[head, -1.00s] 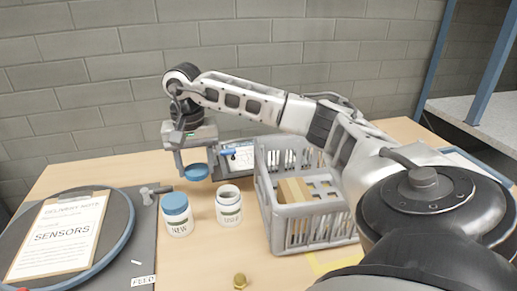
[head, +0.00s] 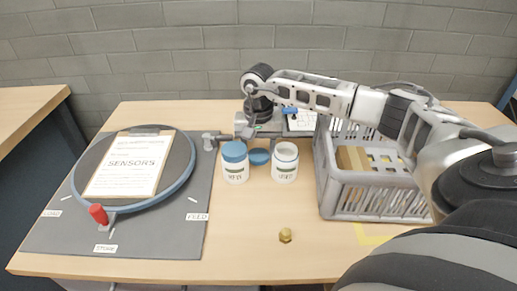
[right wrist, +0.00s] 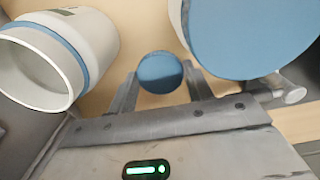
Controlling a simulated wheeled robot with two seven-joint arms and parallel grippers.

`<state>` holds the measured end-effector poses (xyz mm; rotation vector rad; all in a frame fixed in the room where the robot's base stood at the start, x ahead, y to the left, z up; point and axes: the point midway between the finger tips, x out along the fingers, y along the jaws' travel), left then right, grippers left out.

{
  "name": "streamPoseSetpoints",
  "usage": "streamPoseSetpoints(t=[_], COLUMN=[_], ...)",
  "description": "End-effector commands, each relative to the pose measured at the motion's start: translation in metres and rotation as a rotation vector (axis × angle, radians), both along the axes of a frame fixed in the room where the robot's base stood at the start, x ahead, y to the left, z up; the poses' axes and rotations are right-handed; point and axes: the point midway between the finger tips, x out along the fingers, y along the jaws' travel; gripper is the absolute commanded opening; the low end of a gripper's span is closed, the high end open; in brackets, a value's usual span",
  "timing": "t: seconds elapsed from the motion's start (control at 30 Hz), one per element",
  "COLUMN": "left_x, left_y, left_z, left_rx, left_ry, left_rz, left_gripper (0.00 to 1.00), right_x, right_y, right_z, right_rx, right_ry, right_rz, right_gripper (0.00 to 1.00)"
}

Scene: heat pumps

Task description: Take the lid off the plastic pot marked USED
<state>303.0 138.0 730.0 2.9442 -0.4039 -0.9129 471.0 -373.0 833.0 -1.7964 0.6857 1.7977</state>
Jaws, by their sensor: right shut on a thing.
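The white USED pot (head: 285,165) stands upright with its top open; its label is blurred now. It also shows in the right wrist view (right wrist: 90,40) at the upper left. My right gripper (head: 257,147) is shut on a blue lid (head: 259,157), low between the two pots. In the right wrist view the lid (right wrist: 160,72) sits between the finger ends (right wrist: 165,85). I cannot tell whether the lid touches the table. The NEW pot (head: 235,165) stands left of it with its blue lid on. My left gripper is not in view.
A grey crate (head: 375,200) with cardboard inside stands right of the pots. A turntable with a SENSORS clipboard (head: 133,165) and a red-knobbed lever (head: 98,214) is at left. A brass fitting (head: 285,235) lies in front. The table's front middle is mostly free.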

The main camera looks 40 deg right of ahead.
Motion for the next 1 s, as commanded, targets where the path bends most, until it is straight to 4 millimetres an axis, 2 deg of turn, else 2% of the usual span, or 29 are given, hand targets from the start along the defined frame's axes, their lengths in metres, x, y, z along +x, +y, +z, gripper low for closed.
streamPoseSetpoints(t=[0.17,0.2,0.27,0.53,0.67,0.77,1.0], left_x=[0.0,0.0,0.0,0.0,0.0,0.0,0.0], left_y=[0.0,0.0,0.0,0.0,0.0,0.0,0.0], left_z=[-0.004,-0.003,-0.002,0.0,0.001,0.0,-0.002], left_rx=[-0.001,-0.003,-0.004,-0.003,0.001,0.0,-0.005], left_ry=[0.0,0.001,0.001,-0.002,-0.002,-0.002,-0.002], left_rz=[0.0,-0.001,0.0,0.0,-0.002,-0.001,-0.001], left_gripper=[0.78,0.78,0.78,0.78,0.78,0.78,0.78], right_x=[0.0,0.0,0.0,0.0,0.001,0.001,0.001], right_y=[0.0,0.0,0.0,0.0,0.0,-0.001,0.0], right_z=[-0.004,-0.003,-0.002,-0.001,0.007,0.023,0.076], right_rx=[0.0,0.0,0.0,0.0,0.0,0.0,0.0], right_ry=[0.0,0.0,0.0,0.0,-0.003,-0.006,-0.006], right_rz=[0.0,0.0,0.0,0.0,-0.001,0.0,0.0], right_gripper=[0.23,0.59,0.72,0.72,0.72,0.72,0.72])
